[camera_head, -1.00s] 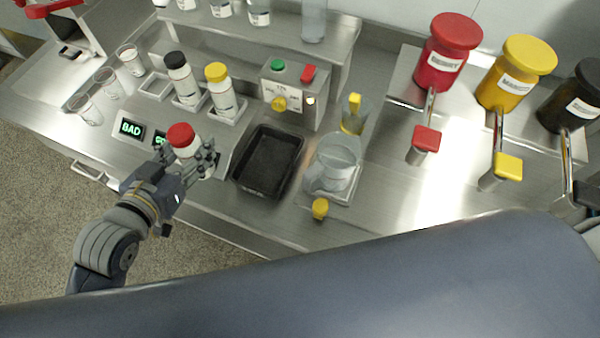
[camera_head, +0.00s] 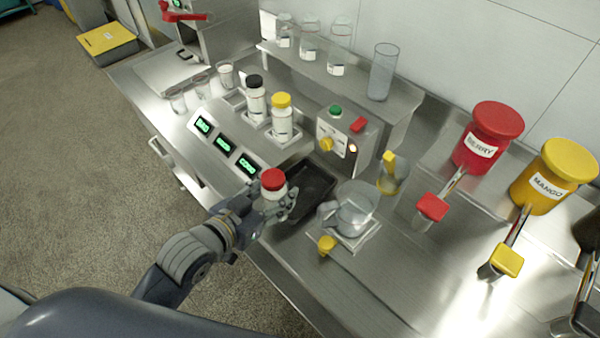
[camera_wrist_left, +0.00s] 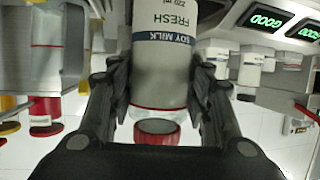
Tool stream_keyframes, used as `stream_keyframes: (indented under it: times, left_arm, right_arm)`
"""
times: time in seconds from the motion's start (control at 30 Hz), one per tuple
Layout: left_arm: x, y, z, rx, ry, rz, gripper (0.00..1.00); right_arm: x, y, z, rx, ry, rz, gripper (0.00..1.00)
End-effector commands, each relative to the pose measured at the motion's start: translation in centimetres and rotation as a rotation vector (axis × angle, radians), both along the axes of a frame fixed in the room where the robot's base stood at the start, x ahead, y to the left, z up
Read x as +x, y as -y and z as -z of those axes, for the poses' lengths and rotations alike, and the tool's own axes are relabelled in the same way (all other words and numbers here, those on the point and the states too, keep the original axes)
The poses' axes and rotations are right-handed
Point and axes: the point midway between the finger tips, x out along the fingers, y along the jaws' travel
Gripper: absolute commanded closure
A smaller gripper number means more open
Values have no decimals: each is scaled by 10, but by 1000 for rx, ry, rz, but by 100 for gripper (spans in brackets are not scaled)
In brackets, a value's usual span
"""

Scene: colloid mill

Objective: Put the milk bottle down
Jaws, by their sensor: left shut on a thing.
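The milk bottle, white with a red cap (camera_head: 273,180), is held by my left gripper (camera_head: 274,208). The fingers are closed around its sides. In the head view it appears just right of the label displays and overlaps the near left side of the black tray (camera_head: 318,184). In the left wrist view the bottle (camera_wrist_left: 165,75) sits between both fingers (camera_wrist_left: 160,110), with "FRESH SOY MILK" readable and the red cap low in the picture. Whether its base touches the counter is hidden. My right gripper is not in view.
Black-capped (camera_head: 256,103) and yellow-capped (camera_head: 282,123) bottles stand in holders; an empty holder (camera_head: 234,98) is to their left. Displays (camera_head: 223,146) read BAD, GOOD, GOOD. A clear jug (camera_head: 356,208) stands right of the tray. Red and yellow dispensers (camera_head: 487,140) are at right.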

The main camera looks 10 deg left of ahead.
Motion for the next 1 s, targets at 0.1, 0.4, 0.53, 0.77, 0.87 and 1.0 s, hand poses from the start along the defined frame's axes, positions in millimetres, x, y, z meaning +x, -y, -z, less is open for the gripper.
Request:
stream_keyframes:
  times: [0.1,0.4,0.53,0.77,0.87,1.0]
  left_arm:
    - [27,9,-3,-2,6,0,85]
    - [85,28,5,-2,2,1,85]
    - [95,31,8,-2,1,1,85]
    - [96,31,32,0,-2,0,85]
    - [96,31,41,-1,0,0,85]
    - [96,32,44,-2,4,0,85]
  right_arm:
    - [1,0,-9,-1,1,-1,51]
    - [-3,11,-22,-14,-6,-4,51]
    - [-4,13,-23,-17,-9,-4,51]
    - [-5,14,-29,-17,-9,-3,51]
    - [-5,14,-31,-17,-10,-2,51]
    - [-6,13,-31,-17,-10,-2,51]
